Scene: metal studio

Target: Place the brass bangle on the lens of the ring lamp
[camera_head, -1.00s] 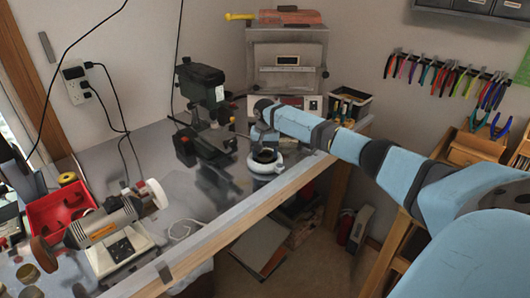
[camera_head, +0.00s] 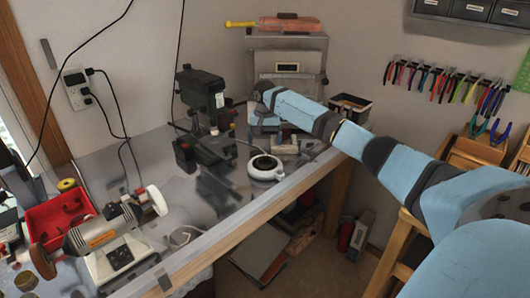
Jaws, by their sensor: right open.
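The ring lamp (camera_head: 265,168) is a white round ring with a grey centre, lying near the front edge of the metal bench. My right gripper (camera_head: 264,137) hangs from the blue arm just behind and above the lamp, apart from it. It is open, and its fingers are small and hard to make out. I cannot make out the brass bangle; at this size I cannot tell whether it lies on the lens. My left gripper is not in view.
A dark drill press (camera_head: 203,120) stands left of the lamp. A grey cabinet (camera_head: 288,62) is behind the gripper, and a small dark bin (camera_head: 350,106) is at the back right. A bench grinder (camera_head: 108,240) and red tray (camera_head: 58,218) are at the front left.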

